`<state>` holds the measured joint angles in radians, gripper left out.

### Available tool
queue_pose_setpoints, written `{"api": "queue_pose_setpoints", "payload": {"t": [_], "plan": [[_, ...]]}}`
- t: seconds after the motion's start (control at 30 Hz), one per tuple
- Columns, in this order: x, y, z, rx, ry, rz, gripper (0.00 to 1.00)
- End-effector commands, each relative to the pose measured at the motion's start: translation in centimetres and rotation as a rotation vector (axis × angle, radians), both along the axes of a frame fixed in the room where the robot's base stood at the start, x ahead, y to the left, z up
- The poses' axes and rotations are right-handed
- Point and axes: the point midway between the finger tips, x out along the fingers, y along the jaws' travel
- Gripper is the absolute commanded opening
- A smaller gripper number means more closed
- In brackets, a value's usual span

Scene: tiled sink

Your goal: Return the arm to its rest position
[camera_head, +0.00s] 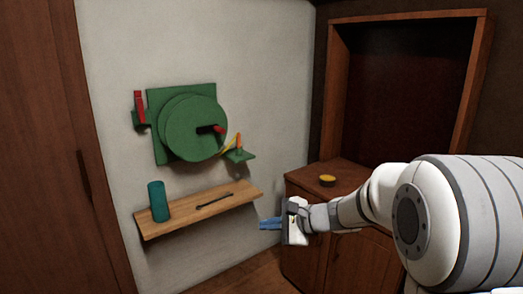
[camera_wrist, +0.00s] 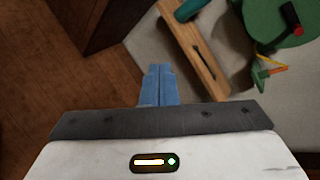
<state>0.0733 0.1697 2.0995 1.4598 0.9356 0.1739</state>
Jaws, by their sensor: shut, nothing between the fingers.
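My gripper (camera_head: 268,224) has blue fingers and a white and grey body. In the head view it is held out in front of the wall, just below and right of the right end of the wooden shelf, apart from it. In the wrist view the blue fingers (camera_wrist: 159,72) are together, with nothing between them. My white arm reaches in from the right side of the head view.
A wooden shelf (camera_head: 180,217) on the wall bears a teal cylinder (camera_head: 158,201) and a thin dark rod (camera_head: 214,201). Above is a green round device (camera_head: 192,128) with red parts. A yellow item (camera_head: 327,181) lies on the brown cabinet (camera_head: 350,175).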

Motion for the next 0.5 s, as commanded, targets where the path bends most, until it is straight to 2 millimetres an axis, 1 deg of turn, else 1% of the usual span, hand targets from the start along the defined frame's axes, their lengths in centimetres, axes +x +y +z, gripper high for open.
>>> {"api": "queue_pose_setpoints", "payload": {"t": [0.03, 0.07, 0.1, 0.17, 0.2, 0.27, 0.3, 0.37, 0.4, 0.5], "plan": [[-2.5, 0.2, 3.0, -0.084, -0.027, 0.072, 0.0], [-4.0, 0.2, 3.6, -0.139, -0.041, 0.119, 0.0], [-6.0, 0.0, 4.4, -0.214, -0.06, 0.181, 0.0], [-8.8, -0.4, 5.5, -0.326, -0.088, 0.273, 0.0], [-10.6, -0.9, 6.2, -0.401, -0.106, 0.334, 0.0], [-13.3, -1.8, 7.3, -0.513, -0.135, 0.422, 0.0], [-14.9, -2.6, 8.0, -0.589, -0.153, 0.482, 0.0], [-17.3, -3.9, 9.1, -0.704, -0.18, 0.568, 0.0], [-18.7, -4.9, 9.8, -0.78, -0.197, 0.625, 0.0], [-21.8, -7.4, 11.4, -0.96, -0.235, 0.757, 0.0]]}}
